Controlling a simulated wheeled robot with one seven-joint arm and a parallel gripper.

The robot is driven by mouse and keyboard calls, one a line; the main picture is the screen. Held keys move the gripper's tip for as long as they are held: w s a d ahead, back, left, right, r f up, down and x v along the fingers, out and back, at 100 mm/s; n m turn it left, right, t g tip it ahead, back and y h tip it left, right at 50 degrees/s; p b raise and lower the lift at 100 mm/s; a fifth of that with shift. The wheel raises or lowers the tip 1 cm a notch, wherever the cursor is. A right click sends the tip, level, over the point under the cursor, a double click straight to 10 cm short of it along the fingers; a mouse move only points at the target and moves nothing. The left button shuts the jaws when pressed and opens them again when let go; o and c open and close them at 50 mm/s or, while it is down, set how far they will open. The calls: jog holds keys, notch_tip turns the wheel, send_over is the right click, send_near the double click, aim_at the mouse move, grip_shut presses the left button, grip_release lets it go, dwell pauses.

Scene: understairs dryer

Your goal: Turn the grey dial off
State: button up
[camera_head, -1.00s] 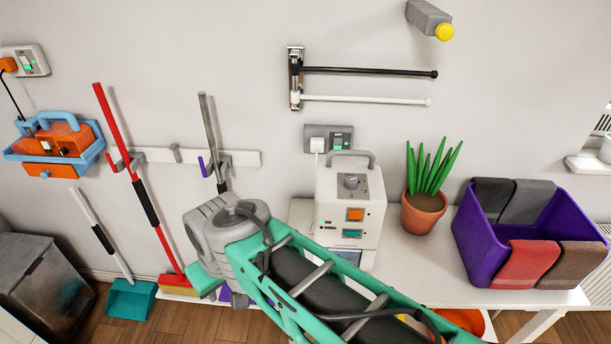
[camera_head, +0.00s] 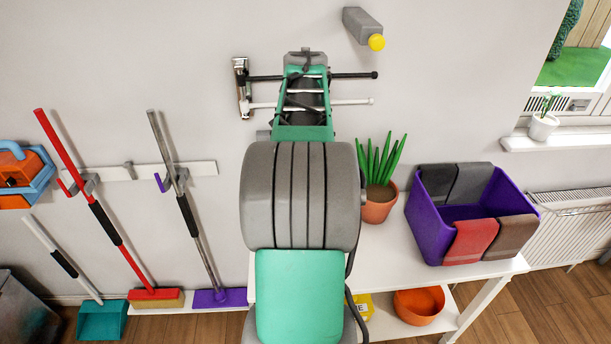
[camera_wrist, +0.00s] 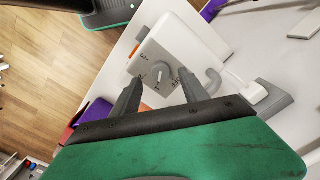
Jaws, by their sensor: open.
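The grey dial (camera_wrist: 159,78) shows in the wrist view on the grey panel of a white box-shaped machine (camera_wrist: 172,40). The dial has a pale pointer and small marks around it. My gripper (camera_wrist: 159,76) is open, and its two dark fingers appear on either side of the dial in the picture. They look apart from it, but the distance to the panel is hard to judge. In the head view my arm hides the machine, the dial and my gripper.
A grey carry handle (camera_wrist: 213,82) and a white plug (camera_wrist: 254,92) are near the right finger. A potted plant (camera_head: 379,205) and a purple bin (camera_head: 432,220) with cloths stand on the white table right of my arm. Wall rails (camera_head: 350,76) are behind it.

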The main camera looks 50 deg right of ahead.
jog(key=shift+f, duration=1.6)
jog(key=shift+c, duration=0.2)
grip_shut()
